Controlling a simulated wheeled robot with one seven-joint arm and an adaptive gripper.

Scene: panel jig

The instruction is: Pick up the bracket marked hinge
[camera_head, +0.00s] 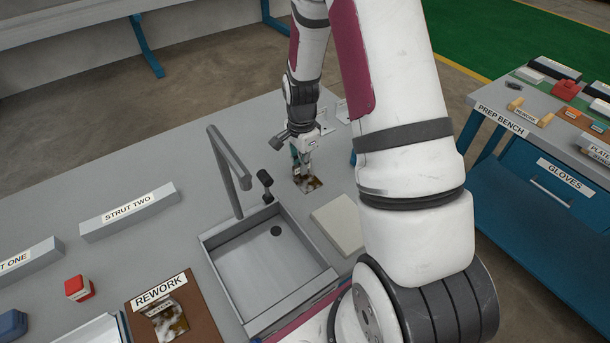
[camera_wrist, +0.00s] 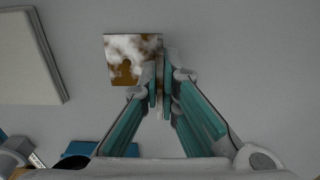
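A bracket (camera_head: 307,183) with mottled brown and white faces is at the bench top beyond the sink. In the wrist view the bracket (camera_wrist: 128,58) shows a flat square plate, left of the fingertips, with a thin upright edge at its right side. My gripper (camera_head: 300,168) points down at it. In the wrist view the teal fingers of my gripper (camera_wrist: 160,85) are close together, one on each side of that thin edge, with almost no gap. No hinge marking can be read. Whether the bracket touches the bench is unclear.
A sink (camera_head: 268,262) with a tall faucet (camera_head: 232,170) is left of the gripper. A pale flat block (camera_head: 338,224) lies nearby. A similar mottled piece (camera_head: 170,322) sits on the REWORK board (camera_head: 140,310). The STRUT TWO block (camera_head: 128,212) is farther left; the prep bench (camera_head: 480,140) stands right.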

